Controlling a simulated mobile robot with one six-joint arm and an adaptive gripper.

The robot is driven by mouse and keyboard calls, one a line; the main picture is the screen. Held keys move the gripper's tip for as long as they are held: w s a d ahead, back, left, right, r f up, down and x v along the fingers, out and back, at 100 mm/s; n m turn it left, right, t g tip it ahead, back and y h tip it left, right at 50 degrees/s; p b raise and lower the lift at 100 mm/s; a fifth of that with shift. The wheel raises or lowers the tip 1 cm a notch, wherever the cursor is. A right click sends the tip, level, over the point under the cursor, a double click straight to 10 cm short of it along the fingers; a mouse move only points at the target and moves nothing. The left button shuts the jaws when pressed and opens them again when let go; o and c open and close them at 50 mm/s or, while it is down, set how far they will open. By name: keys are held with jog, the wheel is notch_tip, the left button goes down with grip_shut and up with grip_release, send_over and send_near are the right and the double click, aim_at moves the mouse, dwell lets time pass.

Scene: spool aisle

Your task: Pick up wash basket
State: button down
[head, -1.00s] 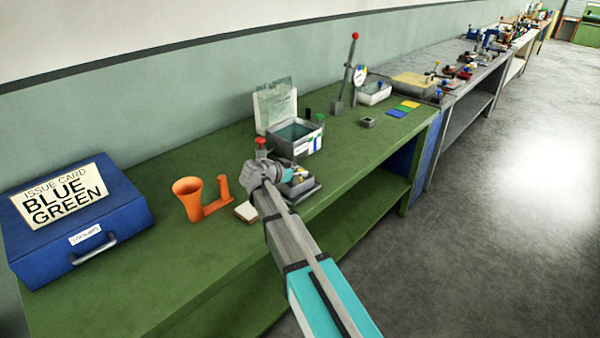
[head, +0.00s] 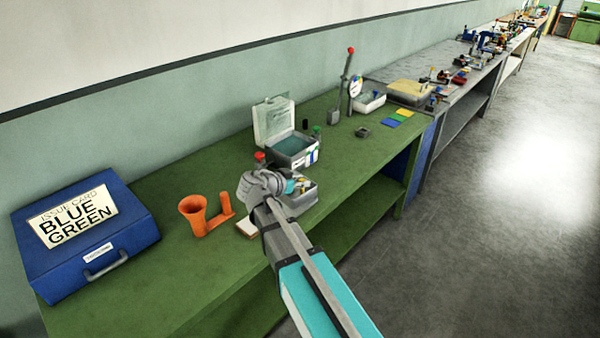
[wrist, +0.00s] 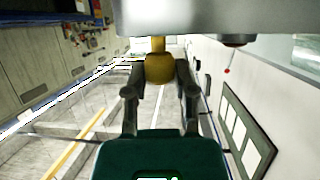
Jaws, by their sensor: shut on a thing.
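In the wrist view my gripper (wrist: 160,88) has its two fingers closed around a brass-coloured knob (wrist: 159,68) on a short yellow stem. The stem meets a wide pale grey body across the top of that view; I take this to be the wash basket (wrist: 185,14), only part of which shows. In the head view my gripper (head: 262,186) is over the front of the green bench, and my own wrist hides its fingers and most of what it holds.
On the green bench (head: 150,285) stand a blue case (head: 75,255), an orange funnel holder (head: 197,217), a red-topped item (head: 260,157), a grey tray (head: 306,200) and an open-lidded box (head: 292,150). Open floor (head: 500,220) lies right.

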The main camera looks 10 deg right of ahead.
jog(key=s, duration=0.1)
jog(key=s+r+p, duration=0.1)
jog(key=s, duration=0.1)
jog(key=s+r, duration=0.1)
jog(key=s, duration=0.1)
jog(key=shift+a+r+p, duration=0.1)
jog(key=shift+r+p, duration=0.05)
jog(key=shift+p, duration=0.2)
jog(key=shift+s, duration=0.15)
dwell(0.3)
